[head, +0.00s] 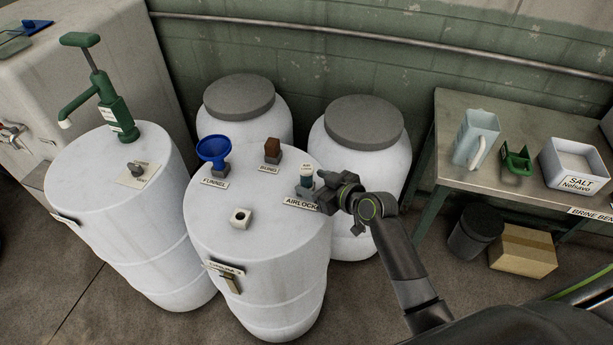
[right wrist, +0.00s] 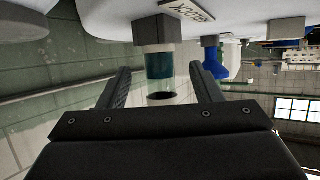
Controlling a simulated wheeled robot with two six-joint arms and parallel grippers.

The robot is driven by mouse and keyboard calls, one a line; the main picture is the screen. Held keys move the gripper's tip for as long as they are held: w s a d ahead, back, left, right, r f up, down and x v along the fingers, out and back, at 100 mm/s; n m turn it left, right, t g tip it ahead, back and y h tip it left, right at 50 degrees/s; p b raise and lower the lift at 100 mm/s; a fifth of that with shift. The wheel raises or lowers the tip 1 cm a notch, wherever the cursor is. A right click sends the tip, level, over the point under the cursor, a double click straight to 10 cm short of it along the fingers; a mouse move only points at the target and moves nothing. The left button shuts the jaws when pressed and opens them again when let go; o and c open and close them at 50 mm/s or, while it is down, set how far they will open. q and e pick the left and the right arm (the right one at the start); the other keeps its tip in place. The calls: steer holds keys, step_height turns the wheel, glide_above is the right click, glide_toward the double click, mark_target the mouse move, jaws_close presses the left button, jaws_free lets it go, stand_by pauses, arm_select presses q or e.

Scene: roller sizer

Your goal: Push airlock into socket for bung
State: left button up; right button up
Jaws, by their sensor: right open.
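The airlock (head: 306,177), a small clear cylinder with teal below and a white cap, stands upright in a grey holder behind the AIRLOCK label on the middle drum. My right gripper (head: 321,192) is open beside it, coming from the right. In the right wrist view, which is upside down, the airlock (right wrist: 160,68) stands between the spread fingers (right wrist: 162,72), with gaps on both sides. A pale square block with a dark hole (head: 241,217), seemingly the socket, sits on the drum top toward the front. The brown bung (head: 272,147) stands in its own holder. My left gripper is out of view.
A blue funnel (head: 213,149) stands left of the bung on the same drum (head: 262,270). A drum with a green pump (head: 117,117) is at left. Two grey-lidded drums stand behind. A bench (head: 440,165) with a jug and salt box is at right.

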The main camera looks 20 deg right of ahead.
mark_target(312, 179)
steer(key=shift+w+a+r, duration=0.15)
steer(key=shift+w+a, duration=0.05)
steer(key=shift+w, duration=0.2)
steer(key=p+x, duration=0.1)
steer(key=x, duration=0.2)
steer(key=shift+w, duration=0.1)
steer(key=shift+w+a, duration=0.25)
steer(key=shift+w, duration=0.15)
steer(key=c, duration=1.1)
steer(key=shift+o, duration=0.2)
step_height(312, 179, up, 10)
steer(key=shift+f, duration=0.15)
